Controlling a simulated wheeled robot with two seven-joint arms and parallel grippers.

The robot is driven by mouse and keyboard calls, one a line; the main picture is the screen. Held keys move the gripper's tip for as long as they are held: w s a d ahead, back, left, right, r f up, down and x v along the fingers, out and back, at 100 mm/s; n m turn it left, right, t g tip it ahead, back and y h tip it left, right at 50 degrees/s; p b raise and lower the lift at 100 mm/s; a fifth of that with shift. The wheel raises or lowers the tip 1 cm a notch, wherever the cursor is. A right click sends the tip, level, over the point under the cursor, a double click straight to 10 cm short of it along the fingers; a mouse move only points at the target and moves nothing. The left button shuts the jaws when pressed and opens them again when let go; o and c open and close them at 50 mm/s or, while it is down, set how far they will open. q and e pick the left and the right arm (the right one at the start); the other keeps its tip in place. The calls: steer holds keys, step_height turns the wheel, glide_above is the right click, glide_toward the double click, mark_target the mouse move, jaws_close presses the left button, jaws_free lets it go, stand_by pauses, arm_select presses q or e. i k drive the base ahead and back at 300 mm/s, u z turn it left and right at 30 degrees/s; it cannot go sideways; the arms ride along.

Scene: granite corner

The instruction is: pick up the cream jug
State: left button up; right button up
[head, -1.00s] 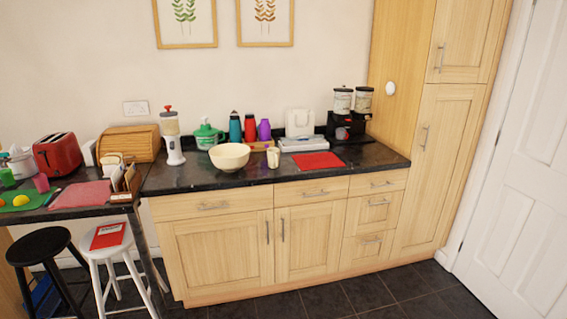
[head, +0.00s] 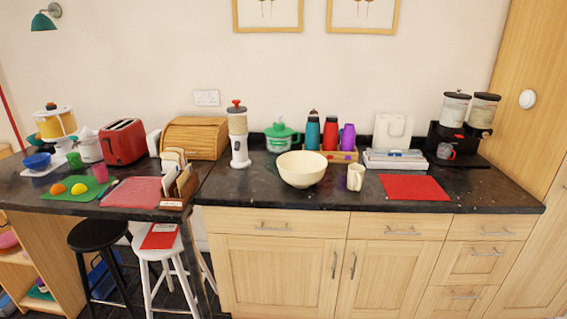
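A small cream jug (head: 355,177) stands upright on the dark granite counter (head: 330,201). It is just right of a large cream bowl (head: 302,169) and left of a red mat (head: 414,187). A small gap shows between the jug and the bowl. Neither of my grippers is in the head view.
Behind the jug stand a wooden tray with several bottles (head: 344,156) and a pile of books (head: 395,160). A cereal dispenser (head: 462,130) is at the right. A black stool (head: 98,235) and a white stool (head: 160,240) stand at the left. The counter's front edge is clear near the jug.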

mark_target(356, 180)
steer(key=z, duration=0.15)
steer(key=i, duration=1.25)
steer(key=z, duration=0.8)
